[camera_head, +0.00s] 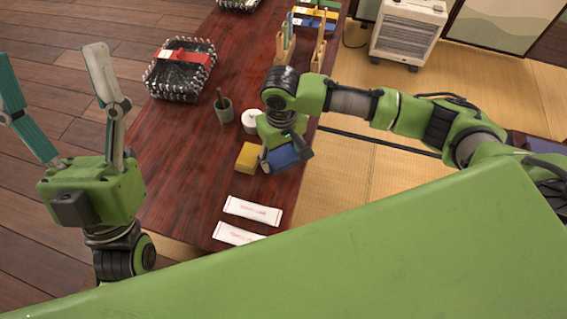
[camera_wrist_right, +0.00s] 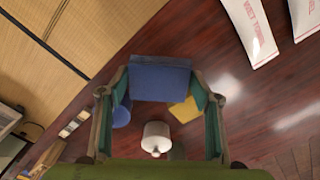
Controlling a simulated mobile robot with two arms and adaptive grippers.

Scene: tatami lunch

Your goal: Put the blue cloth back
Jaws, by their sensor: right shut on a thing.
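The blue cloth (camera_head: 287,157) is a folded block at the table's right edge. My right gripper (camera_head: 277,150) is shut on it from above; in the right wrist view the cloth (camera_wrist_right: 160,78) sits between the two fingers (camera_wrist_right: 160,105). I cannot tell whether the cloth touches the table. A yellow folded cloth (camera_head: 248,157) lies just left of it on the table, and also shows in the wrist view (camera_wrist_right: 186,110). My left gripper (camera_head: 60,105) is raised over the floor at the left, its fingers wide apart and empty.
Wooden stands and a colored stack (camera_head: 316,16) are at the far end. A heater (camera_head: 408,32) stands beyond.

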